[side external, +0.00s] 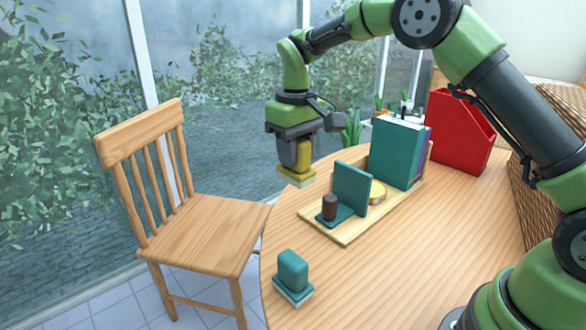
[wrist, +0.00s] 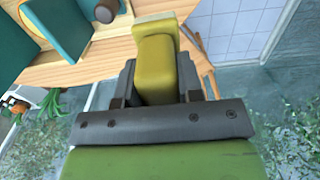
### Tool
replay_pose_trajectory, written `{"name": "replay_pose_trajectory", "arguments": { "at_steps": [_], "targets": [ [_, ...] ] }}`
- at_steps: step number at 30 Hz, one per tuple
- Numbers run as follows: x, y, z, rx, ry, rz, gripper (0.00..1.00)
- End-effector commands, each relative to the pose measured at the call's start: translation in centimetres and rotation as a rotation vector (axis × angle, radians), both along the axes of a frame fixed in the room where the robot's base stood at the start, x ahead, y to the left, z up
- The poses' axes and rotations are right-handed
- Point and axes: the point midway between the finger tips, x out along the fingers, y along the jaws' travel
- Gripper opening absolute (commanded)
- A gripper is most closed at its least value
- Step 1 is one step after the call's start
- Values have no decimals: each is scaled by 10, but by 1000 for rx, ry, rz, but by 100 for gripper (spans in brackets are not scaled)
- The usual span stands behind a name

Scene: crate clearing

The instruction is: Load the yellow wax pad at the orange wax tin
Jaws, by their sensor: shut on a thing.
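The yellow wax pad (side external: 296,179) hangs in my gripper (side external: 299,145), a yellow block with a wider, paler yellow pad at its lower end. In the wrist view my gripper (wrist: 158,85) is shut on the yellow wax pad's (wrist: 157,62) block, one finger on each side. In the side view they are in the air near the far left edge of the table, left of the tray. The orange wax tin (side external: 377,193) is on the wooden tray (side external: 345,237), partly hidden behind the teal bookend.
The teal bookend (side external: 352,187) stands on the tray with a brown cylinder (side external: 329,207) at its foot. Teal and purple books (side external: 396,153) stand behind the tin. A teal pad (side external: 293,275) lies at the front left. A red file holder (side external: 460,132) stands behind.

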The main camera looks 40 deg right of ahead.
Motion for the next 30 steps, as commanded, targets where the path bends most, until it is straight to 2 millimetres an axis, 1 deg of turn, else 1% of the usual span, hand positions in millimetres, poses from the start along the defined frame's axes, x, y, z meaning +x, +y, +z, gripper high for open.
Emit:
{"name": "replay_pose_trajectory", "arguments": {
  "at_steps": [1,5,8,9,15,18,21,27,29,30],
  "targets": [
    [4,-12,-1,-2,1,-33,15],
    [12,-40,-1,-5,2,-117,15],
    [17,-70,0,-7,4,-204,15],
    [19,-84,0,-9,3,-245,15],
    [15,-157,-1,-9,4,-460,15],
    [9,-185,-1,-8,4,-548,15],
    [3,-207,-1,-5,2,-620,15],
    [-11,-241,-2,1,-2,-734,15],
    [-15,-251,-2,2,-5,-765,15],
    [-14,-247,-7,2,1,-754,15]
  ]
}}
